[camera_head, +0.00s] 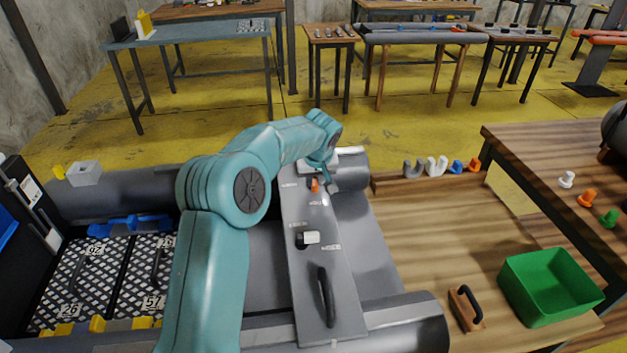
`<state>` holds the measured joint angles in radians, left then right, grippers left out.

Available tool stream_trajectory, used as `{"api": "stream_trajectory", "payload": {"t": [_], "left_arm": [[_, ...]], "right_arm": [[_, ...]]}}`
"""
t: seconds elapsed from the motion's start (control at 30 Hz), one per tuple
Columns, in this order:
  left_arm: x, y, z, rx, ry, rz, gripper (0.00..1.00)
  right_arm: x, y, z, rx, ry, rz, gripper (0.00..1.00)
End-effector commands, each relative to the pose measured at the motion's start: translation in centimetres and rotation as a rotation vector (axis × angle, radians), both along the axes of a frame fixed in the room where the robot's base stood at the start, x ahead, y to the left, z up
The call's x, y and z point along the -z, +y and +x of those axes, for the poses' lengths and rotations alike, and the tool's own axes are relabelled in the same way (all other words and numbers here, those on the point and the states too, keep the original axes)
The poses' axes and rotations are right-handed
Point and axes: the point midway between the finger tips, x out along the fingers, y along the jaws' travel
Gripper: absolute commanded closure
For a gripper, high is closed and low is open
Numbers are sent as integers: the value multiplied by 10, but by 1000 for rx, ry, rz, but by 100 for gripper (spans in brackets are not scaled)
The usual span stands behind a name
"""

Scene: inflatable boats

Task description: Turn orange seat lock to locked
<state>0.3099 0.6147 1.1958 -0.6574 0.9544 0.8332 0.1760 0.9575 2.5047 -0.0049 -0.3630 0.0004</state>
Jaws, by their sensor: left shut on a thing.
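The orange seat lock (314,186) is a small orange piece near the far end of a long grey seat board (318,270), with small white labels beside it. My left arm comes in from the left and reaches over the boat. My left gripper (322,177) is at the orange lock and shut on it, small in the view and partly hidden by its own wrist. Whether the lock points to its locked mark is too small to tell. My right gripper is not in view.
A white-and-dark latch (308,238) and a black handle (326,296) sit nearer on the seat board. Grey boat tubes (400,318) surround it. To the right, a wooden table holds a green bin (548,285) and a black-handled block (466,308).

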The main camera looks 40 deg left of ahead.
Motion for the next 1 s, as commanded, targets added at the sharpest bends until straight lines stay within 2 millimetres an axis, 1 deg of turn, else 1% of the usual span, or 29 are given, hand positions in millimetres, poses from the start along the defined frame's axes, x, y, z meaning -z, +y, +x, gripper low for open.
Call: {"api": "stream_trajectory", "payload": {"t": [0.03,0.43,0.47,0.5,0.53,0.83,0.93,1.0], "left_arm": [[-3,0,1,-5,-6,1,100],[-3,0,1,-12,-8,0,100],[-3,0,1,-12,-8,0,78],[-3,0,1,-12,-8,0,65],[-3,0,1,-11,-6,0,55],[-2,0,0,-10,-3,0,55],[-9,-3,-1,-9,-5,0,55],[-20,-6,-3,-9,-5,1,55]], "right_arm": [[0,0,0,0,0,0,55],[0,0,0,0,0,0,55],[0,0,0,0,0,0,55],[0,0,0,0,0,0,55],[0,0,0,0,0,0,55],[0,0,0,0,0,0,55],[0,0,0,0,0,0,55],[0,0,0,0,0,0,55]]}}
